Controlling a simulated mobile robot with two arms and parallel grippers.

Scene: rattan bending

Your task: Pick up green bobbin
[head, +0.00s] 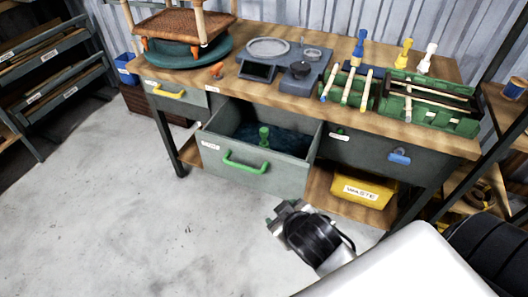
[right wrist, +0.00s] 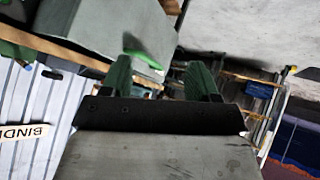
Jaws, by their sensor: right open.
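The green bobbin (head: 264,136) stands upright inside the open grey drawer (head: 255,179), which has a green handle (head: 245,164) on its front. My right gripper (head: 284,212) is low in front of the bench, below and to the right of the drawer front, clear of the bobbin. Its two green fingers are apart with nothing between them, as the right wrist view (right wrist: 160,76) also shows. The bobbin cannot be made out in the right wrist view. My left gripper is not in view.
Blue (head: 359,47), yellow (head: 404,53) and white (head: 427,57) bobbin-like pieces stand at the back of the wooden bench (head: 290,97). A yellow waste bin (head: 363,190) sits on the lower shelf. The closed drawer at right has a blue handle (head: 399,157). The floor at left is clear.

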